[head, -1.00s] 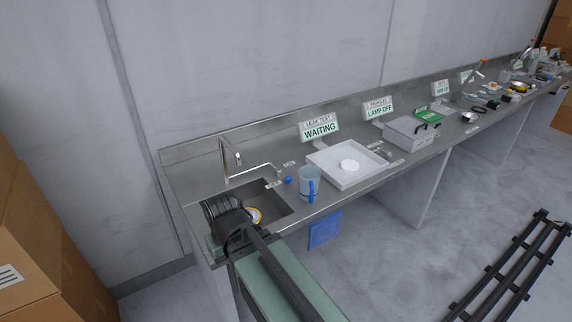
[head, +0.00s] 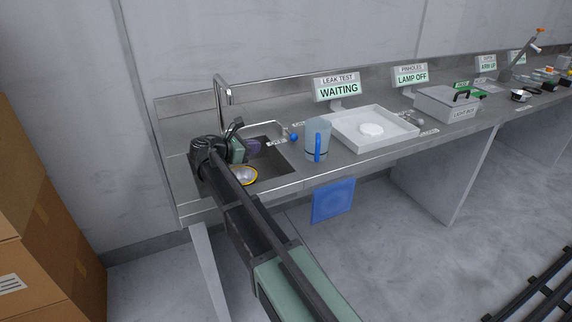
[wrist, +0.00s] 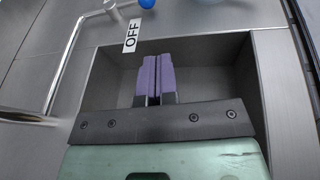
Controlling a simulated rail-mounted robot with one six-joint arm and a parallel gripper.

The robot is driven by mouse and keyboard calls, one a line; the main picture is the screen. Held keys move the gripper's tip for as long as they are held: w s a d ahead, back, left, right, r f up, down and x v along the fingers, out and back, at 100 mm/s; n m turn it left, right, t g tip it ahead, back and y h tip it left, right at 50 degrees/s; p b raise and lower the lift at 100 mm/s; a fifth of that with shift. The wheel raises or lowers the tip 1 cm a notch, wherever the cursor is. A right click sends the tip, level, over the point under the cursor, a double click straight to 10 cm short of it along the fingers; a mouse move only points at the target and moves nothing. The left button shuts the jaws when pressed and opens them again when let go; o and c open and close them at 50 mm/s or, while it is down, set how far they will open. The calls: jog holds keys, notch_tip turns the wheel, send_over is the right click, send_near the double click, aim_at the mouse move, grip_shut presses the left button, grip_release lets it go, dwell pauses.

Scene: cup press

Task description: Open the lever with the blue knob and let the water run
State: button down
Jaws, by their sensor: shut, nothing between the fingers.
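The blue knob (head: 294,137) sits at the end of the lever beside the sink, to the right of the tap (head: 222,92). It also shows at the top of the wrist view (wrist: 147,3), above an OFF label (wrist: 132,35). My gripper (head: 254,145) is over the sink (head: 272,178), left of the knob and apart from it. In the wrist view its purple fingers (wrist: 155,76) are shut together with nothing between them.
A clear jug with a blue handle (head: 317,140) stands just right of the knob. A white tray (head: 352,146) and a LEAK TEST sign reading WAITING (head: 338,88) are further right. A yellow-rimmed round thing (head: 244,175) is by the sink's front, partly behind my arm.

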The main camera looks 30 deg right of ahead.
aim_at(291, 138)
jog(key=shift+w+a+n+h, duration=0.1)
jog(key=shift+w+n+h, duration=0.45)
jog(key=shift+w, duration=0.35)
jog(key=shift+f, duration=0.1)
jog(key=b+x, duration=0.3)
jog(key=x, duration=1)
jog(key=shift+w+f, duration=0.2)
jog(key=shift+d, duration=0.45)
